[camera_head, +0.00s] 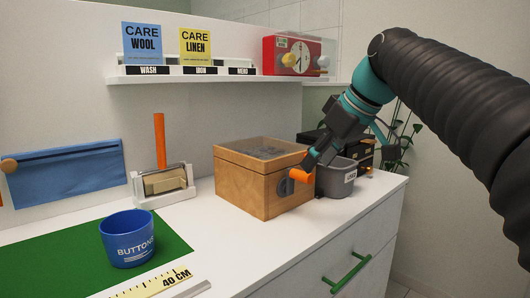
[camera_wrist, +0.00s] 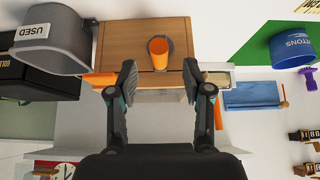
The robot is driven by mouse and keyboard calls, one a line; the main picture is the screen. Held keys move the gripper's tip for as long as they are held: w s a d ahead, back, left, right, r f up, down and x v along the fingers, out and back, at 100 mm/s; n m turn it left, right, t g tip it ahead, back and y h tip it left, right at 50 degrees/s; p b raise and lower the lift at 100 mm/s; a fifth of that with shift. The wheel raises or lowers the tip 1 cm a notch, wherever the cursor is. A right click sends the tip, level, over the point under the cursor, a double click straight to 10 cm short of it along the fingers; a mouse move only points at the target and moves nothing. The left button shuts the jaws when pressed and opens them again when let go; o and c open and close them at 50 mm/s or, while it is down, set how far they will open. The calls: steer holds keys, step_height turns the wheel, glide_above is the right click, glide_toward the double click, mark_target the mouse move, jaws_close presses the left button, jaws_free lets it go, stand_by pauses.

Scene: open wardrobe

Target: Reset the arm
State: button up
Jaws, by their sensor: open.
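My gripper (camera_head: 316,160) is at the end of my arm, which reaches in from the right in the head view. It is beside the front right corner of a wooden box (camera_head: 240,188), close to an orange handle (camera_head: 299,175) on a dark round plate. In the wrist view my gripper (camera_wrist: 159,80) has its two fingers spread wide, with nothing between the tips. The wooden box (camera_wrist: 125,50) lies beyond them, with an orange cylinder (camera_wrist: 158,47) in line with the gap. Whether a finger touches the handle I cannot tell.
A grey bin (camera_head: 338,180) stands right of the box, partly behind my gripper. A blue cup (camera_head: 128,240) stands on the green mat (camera_head: 50,255). A shelf (camera_head: 215,79) with a red box (camera_head: 283,56) is above. A drawer with a green handle (camera_head: 350,272) is below.

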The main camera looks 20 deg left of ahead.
steer(key=shift+d, duration=0.1)
stand_by(0.4)
steer(key=s+d+f+m+t+h, duration=0.1)
steer(key=s+d+f+m+h, duration=0.2)
steer(key=s+d+f+m, duration=0.3)
steer(key=s+d+f+m+t+h, duration=0.2)
steer(key=s+d+f+m, duration=0.5)
steer(key=s+d+f, duration=0.8)
steer(key=d+f+h, duration=0.1)
steer(key=d+f, duration=0.6)
steer(key=d, duration=0.2)
steer(key=shift+f, duration=0.35)
steer(key=shift+s, duration=0.1)
